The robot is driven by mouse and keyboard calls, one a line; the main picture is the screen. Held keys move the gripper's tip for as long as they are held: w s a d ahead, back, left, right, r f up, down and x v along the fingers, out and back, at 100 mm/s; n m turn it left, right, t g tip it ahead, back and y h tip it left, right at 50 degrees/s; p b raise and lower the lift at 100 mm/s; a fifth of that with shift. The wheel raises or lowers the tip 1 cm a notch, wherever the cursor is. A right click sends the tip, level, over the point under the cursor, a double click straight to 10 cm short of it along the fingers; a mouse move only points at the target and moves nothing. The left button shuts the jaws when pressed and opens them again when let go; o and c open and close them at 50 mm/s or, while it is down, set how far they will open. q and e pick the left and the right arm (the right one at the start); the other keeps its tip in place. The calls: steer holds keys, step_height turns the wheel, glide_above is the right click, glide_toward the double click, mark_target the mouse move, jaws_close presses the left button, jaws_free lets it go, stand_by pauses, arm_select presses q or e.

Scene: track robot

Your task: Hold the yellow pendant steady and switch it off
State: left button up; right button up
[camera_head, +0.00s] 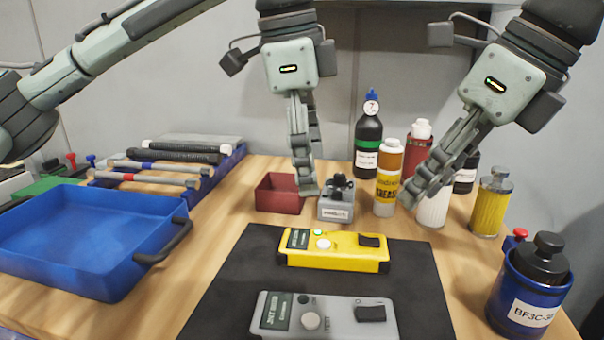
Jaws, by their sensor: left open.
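The yellow pendant (345,262) lies flat on the black mat (232,290), with a small screen at its left, a lit green light, a pale round button and a black rocker switch (369,240) at its right. My right gripper (408,198) points down and left, behind and to the right of the pendant, overlapping the bottles in the picture. Its fingers are seen edge-on, so its opening is unclear. Neither gripper touches the pendant.
A similar grey pendant (345,318) lies in front on the mat. A blue tray (85,240) is left; a blue container (528,300) is right.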

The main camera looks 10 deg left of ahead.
mark_target(301, 238)
arm_select(q)
steer(key=shift+g+y, duration=0.8)
steer(key=f, duration=0.1)
steer(key=s+f, duration=0.2)
steer(key=shift+s+a+f, duration=0.1)
steer(key=shift+a+f, duration=0.1)
steer(key=shift+a, duration=0.15)
step_height(301, 238, down, 8)
steer(key=shift+r, duration=0.25)
